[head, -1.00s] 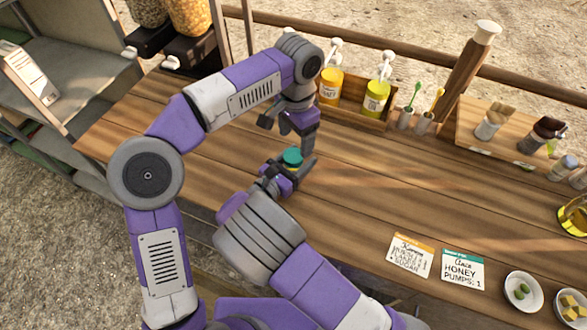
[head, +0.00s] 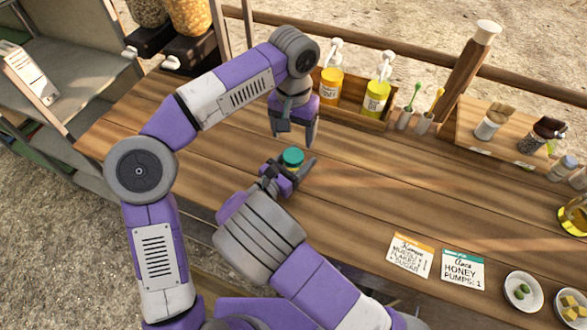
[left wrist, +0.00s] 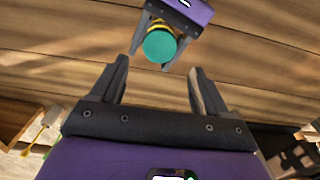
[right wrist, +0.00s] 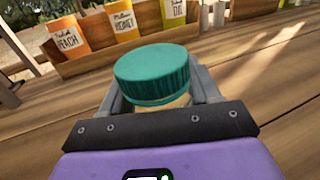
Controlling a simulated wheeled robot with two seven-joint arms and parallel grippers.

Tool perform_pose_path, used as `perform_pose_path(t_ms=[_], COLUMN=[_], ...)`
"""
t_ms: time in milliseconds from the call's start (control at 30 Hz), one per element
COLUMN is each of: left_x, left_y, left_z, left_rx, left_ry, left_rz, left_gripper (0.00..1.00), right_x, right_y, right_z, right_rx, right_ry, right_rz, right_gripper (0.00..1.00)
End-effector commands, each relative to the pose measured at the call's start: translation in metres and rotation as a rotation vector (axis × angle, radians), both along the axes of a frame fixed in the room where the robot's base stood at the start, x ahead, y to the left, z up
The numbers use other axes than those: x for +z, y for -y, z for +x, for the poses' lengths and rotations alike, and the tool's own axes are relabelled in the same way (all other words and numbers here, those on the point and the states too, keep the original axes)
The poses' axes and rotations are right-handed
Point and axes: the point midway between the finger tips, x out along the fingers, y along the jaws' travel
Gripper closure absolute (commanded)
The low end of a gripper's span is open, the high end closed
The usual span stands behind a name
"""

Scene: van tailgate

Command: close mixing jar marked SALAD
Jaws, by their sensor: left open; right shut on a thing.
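A small jar with a teal ribbed lid (head: 292,157) stands between the fingers of my right gripper (head: 288,172), which is shut on it just above or on the counter. The lid sits level on top of the jar in the right wrist view (right wrist: 154,72); I cannot tell how tight it is. No SALAD marking is readable, as most of the jar body is hidden. My left gripper (head: 294,138) is open and empty, just behind and above the jar, fingers pointing down. In the left wrist view the lid (left wrist: 160,46) lies beyond the open fingertips.
Pump bottles (head: 330,86) stand in a wooden rack at the back. Cups with spoons (head: 424,124) and a shaker shelf (head: 470,140) are further right. Order cards (head: 462,268) and small bowls (head: 523,291) lie at front right. The counter's middle is clear.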

Motion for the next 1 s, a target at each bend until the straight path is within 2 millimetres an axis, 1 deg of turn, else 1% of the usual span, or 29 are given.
perform_pose_path(t_ms=[200, 400, 600, 867, 967, 1000], left_x=[-0.034, -0.061, -0.073, -0.073, -0.073, -0.073], left_y=[-0.001, -0.001, 0.000, 0.000, 0.000, 0.000], left_z=[-0.001, -0.001, -0.001, -0.001, -0.001, 0.000], left_rx=[-0.002, -0.002, -0.002, -0.001, -0.001, -0.001], left_ry=[-0.005, -0.004, -0.001, 0.000, 0.000, 0.000], left_rz=[0.000, 0.002, -0.001, 0.000, 0.000, 0.000], left_gripper=[0.25, 0.25, 0.25, 0.25, 0.39, 0.45], right_x=[0.000, 0.000, 0.000, 0.000, 0.000, 0.000], right_y=[0.000, 0.000, 0.000, 0.000, 0.000, 0.000], right_z=[0.000, 0.000, 0.000, 0.000, 0.000, 0.000], right_rx=[0.000, 0.000, 0.000, 0.000, 0.000, 0.000], right_ry=[0.000, 0.000, 0.000, 0.000, 0.000, 0.000], right_rz=[0.000, 0.000, 0.000, 0.000, 0.000, 0.000], right_gripper=[1.00, 1.00, 1.00, 1.00, 1.00, 1.00])
